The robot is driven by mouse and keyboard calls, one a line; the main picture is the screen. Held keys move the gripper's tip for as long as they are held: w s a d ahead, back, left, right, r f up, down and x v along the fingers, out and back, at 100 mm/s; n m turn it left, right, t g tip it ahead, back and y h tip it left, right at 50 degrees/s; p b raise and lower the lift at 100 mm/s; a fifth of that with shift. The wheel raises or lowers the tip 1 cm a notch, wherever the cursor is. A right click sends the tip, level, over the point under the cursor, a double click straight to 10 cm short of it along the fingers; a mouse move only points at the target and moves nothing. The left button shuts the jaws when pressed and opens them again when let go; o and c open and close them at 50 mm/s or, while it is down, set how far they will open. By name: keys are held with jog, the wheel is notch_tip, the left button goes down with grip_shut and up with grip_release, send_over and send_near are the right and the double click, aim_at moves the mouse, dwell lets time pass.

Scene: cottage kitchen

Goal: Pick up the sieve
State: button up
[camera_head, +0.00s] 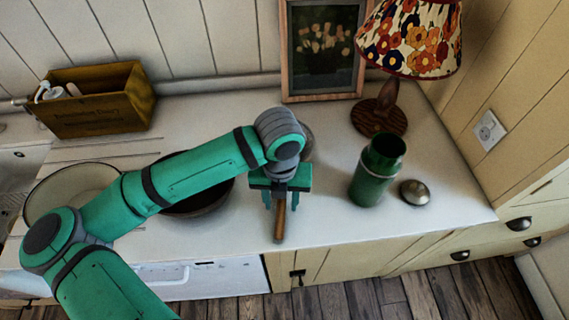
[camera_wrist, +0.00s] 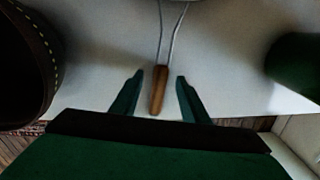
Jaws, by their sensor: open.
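The sieve lies on the white counter. Its wooden handle (camera_head: 280,222) points to the counter's front edge in the head view. In the wrist view the handle (camera_wrist: 158,92) and the two wire rods leading from it show in the middle. A grey rounded part just behind my wrist in the head view may be the sieve's bowl, mostly hidden. My gripper (camera_head: 281,203) is open above the handle. In the wrist view its fingers (camera_wrist: 159,78) stand on either side of the handle, with a gap on both sides; I cannot tell the height left.
A green canister (camera_head: 377,172) and a metal lid (camera_head: 415,192) stand right of my gripper. A dark pan (camera_head: 205,203) sits close on the left, partly under my arm. A lamp (camera_head: 380,112), a framed picture (camera_head: 289,60) and a wooden box (camera_head: 100,105) stand at the back.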

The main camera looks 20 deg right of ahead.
jog(key=shift+f, duration=0.5)
grip_shut()
